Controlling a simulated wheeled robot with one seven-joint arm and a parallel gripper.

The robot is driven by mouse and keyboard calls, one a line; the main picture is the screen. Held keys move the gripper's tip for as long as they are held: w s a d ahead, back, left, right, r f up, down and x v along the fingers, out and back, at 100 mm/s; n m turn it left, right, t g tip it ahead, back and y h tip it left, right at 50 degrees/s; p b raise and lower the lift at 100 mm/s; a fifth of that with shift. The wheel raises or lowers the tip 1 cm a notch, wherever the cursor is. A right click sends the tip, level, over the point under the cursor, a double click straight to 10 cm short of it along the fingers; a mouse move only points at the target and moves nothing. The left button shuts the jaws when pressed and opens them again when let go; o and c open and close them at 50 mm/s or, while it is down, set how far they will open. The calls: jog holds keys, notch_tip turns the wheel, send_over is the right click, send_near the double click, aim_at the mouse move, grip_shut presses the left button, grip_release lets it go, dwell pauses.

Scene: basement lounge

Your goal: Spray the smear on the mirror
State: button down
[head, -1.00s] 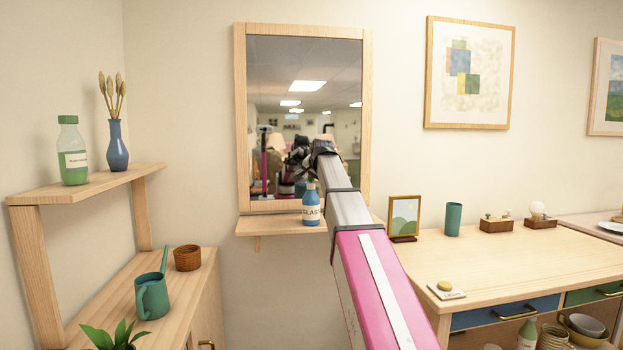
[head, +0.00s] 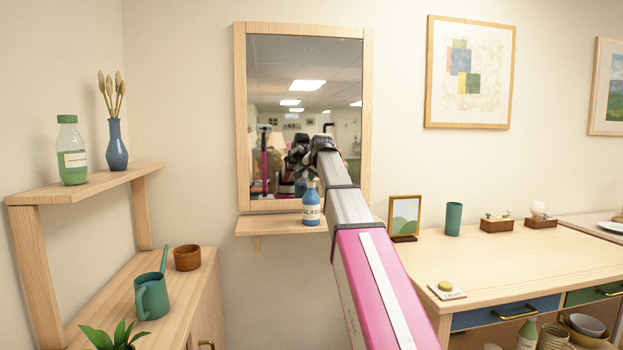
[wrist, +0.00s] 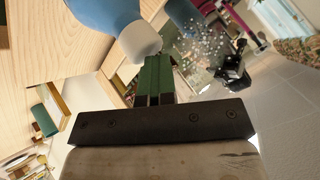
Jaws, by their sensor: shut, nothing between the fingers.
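The mirror (head: 290,110) hangs on the wall in a pale wood frame. The wrist view shows a patch of whitish specks (wrist: 203,42) on its glass; I cannot make the patch out in the head view. A blue bottle (head: 311,196) with a white label stands upright at the small shelf under the mirror. The wrist view shows its blue body (wrist: 104,12) and white top (wrist: 139,41) close up. My gripper (wrist: 154,62) is shut and empty, its fingertips right beside the white top. I cannot tell whether they touch. In the head view my arm hides the fingers.
The small wooden shelf (head: 262,226) juts out below the mirror. A picture frame (head: 405,217) and a green cup (head: 453,219) stand on the desk (head: 520,262) at right. A wall shelf (head: 100,190) at left holds a green bottle (head: 72,152) and a blue vase (head: 117,148).

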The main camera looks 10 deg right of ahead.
jog(key=shift+r, duration=2.25)
